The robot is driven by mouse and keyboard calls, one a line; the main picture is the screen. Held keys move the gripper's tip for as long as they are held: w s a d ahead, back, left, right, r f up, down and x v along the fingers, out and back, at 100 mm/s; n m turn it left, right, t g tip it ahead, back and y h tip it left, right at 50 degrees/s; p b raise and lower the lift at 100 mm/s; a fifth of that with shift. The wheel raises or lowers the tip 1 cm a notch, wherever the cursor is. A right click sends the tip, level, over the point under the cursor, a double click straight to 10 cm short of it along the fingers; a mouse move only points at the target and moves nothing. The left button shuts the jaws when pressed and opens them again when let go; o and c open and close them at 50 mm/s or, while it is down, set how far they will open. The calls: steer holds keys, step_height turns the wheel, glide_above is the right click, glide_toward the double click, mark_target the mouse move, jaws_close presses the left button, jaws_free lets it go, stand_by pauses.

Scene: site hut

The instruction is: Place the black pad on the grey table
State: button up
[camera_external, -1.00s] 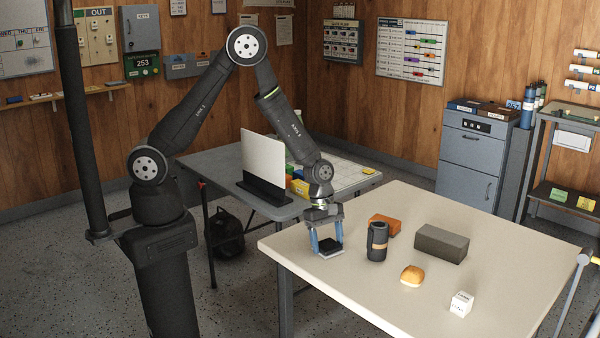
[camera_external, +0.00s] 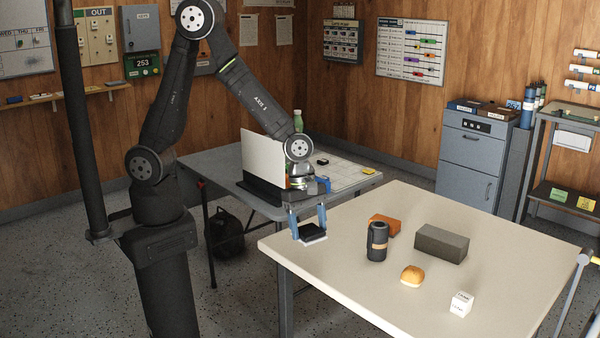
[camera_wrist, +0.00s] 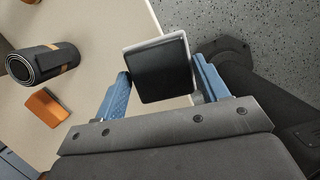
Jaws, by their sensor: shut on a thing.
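The black pad (camera_external: 311,233) is a small dark square with a pale edge. My gripper (camera_external: 308,224) is shut on it, with a blue finger on each side, and holds it up near the far left edge of the cream table. In the wrist view the pad (camera_wrist: 162,72) sits between the two blue fingers, above the table's edge and the speckled floor. The grey table (camera_external: 213,165) stands behind and left of the cream table; my wrist hides part of it.
The grey table bears a white panel on a dark stand (camera_external: 263,158), a green bottle (camera_external: 298,120) and a white sheet (camera_external: 345,172). On the cream table (camera_external: 345,290) are a dark roll (camera_external: 377,242), orange block (camera_external: 385,223), grey block (camera_external: 441,243), bun (camera_external: 412,275) and white cube (camera_external: 461,304).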

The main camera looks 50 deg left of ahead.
steer(key=shift+s+r, duration=0.15)
steer(key=w+a+n+t, duration=0.1)
steer(key=w+a+n, duration=0.4)
steer(key=w+a, duration=0.7)
steer(key=w+a+n+t, duration=0.1)
steer(key=w+a+n, duration=0.5)
steer(key=w, duration=1)
steer(key=w+a+n+t+y, duration=0.15)
steer(key=w+a, duration=0.25)
steer(key=a, duration=0.9)
steer(key=w+a+n, duration=0.3)
steer(key=w+a, duration=0.2)
steer(key=a, duration=0.7)
steer(key=n+y, duration=0.3)
steer(key=n, duration=0.6)
glide_above(213, 159)
steer(key=f, duration=0.6)
steer(key=shift+s+f, duration=0.3)
steer(key=shift+s, duration=0.1)
steer(key=shift+f, duration=2.05)
